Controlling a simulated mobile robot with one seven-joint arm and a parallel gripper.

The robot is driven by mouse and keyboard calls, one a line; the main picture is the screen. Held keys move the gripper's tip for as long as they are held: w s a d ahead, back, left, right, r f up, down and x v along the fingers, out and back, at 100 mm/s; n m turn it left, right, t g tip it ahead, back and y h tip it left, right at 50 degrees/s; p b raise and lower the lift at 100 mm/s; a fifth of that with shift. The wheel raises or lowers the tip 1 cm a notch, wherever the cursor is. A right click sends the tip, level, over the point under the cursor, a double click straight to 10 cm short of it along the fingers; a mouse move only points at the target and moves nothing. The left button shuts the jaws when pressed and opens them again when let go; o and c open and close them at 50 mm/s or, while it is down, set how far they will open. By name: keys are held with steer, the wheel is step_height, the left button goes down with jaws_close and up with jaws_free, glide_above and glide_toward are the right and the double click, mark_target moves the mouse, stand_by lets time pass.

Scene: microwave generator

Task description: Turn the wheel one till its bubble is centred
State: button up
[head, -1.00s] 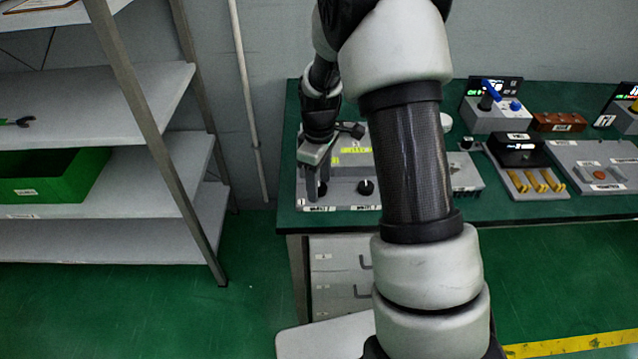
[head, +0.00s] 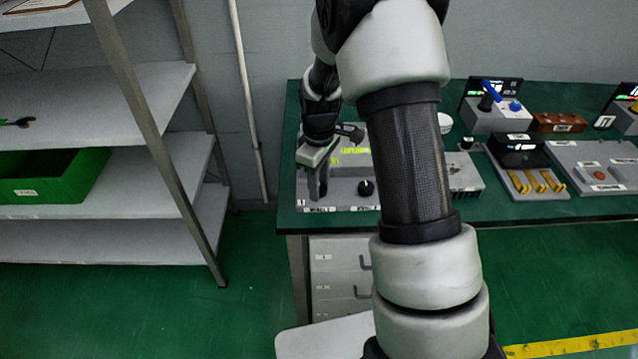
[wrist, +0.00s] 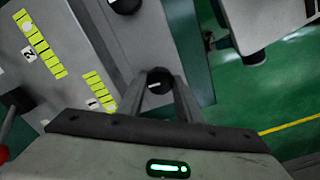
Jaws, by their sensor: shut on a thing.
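A grey panel (head: 345,202) lies on the green bench, with two dark wheels and yellow-green bubble vials. My gripper (head: 317,192) points down at its left wheel. In the wrist view my gripper (wrist: 160,84) has its fingers on either side of wheel one (wrist: 158,79), a dark knob with a white mark, and is shut on it. The second wheel (head: 366,188) stands to the right.
My arm crosses the middle of the head view and hides part of the panel and bench. Further right on the bench stand a box with a blue lever (head: 490,97) and a unit with yellow levers (head: 526,182). A shelf with a green bin (head: 45,178) is at left.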

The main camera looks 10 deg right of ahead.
steer(key=m, duration=0.3)
steer(key=shift+m, duration=0.4)
steer(key=m, duration=0.3)
steer(key=shift+m, duration=0.3)
steer(key=m, duration=0.6)
steer(key=shift+m, duration=0.4)
steer(key=o, duration=1)
steer(key=shift+o, duration=0.2)
step_height(320, 180, up, 18)
steer(key=p, duration=0.1)
steer(key=shift+f, duration=0.25)
